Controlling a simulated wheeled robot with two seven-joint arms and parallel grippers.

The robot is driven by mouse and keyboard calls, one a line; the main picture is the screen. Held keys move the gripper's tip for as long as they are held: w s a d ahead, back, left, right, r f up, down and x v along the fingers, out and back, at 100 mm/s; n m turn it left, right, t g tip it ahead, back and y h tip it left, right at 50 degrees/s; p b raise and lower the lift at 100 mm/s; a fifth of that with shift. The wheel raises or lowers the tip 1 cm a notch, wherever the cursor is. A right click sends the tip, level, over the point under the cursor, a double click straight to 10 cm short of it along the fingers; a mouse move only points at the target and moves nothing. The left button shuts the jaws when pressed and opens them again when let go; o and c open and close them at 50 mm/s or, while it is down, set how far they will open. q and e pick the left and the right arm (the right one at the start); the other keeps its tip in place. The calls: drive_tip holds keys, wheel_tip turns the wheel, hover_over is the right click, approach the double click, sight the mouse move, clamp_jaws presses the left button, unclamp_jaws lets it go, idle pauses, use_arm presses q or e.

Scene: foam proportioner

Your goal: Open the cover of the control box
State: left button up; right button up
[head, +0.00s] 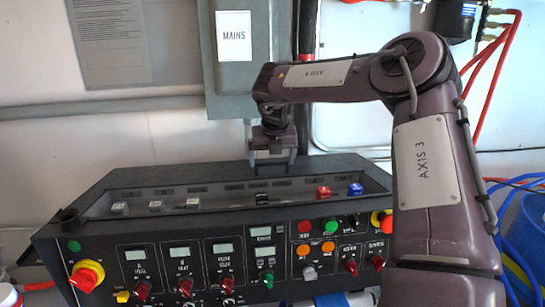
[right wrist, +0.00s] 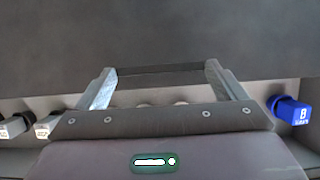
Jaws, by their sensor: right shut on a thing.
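The control box (head: 205,240) is a wide dark console with a sloped front. Its long top recess is uncovered to view, with several small switches inside. A dark strip runs along the back of the recess, and I take it for the cover (head: 150,176); how far it stands open I cannot tell. My right gripper (head: 272,157) points down at the middle of this back strip. In the right wrist view its fingers (right wrist: 160,76) are wide apart, shut on the two ends of a dark bar handle (right wrist: 160,68) by a dark grey surface. My left gripper is out of view.
A blue switch (right wrist: 290,112) shows right of my gripper and white switches (right wrist: 45,128) left. The front panel carries red-yellow rotary knobs (head: 86,275), displays and buttons. A grey MAINS box (head: 237,75) hangs behind. Blue hoses (head: 520,240) lie at the right.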

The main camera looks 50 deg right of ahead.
drive_tip(key=shift+w+d, duration=0.1)
drive_tip(key=shift+w, duration=0.05)
drive_tip(key=o, duration=1.1)
drive_tip(key=shift+r+b, duration=0.25)
drive_tip(key=shift+b, duration=0.05)
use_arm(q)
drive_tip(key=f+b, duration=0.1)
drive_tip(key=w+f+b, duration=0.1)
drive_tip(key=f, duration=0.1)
use_arm(e)
drive_tip(key=v, duration=0.7)
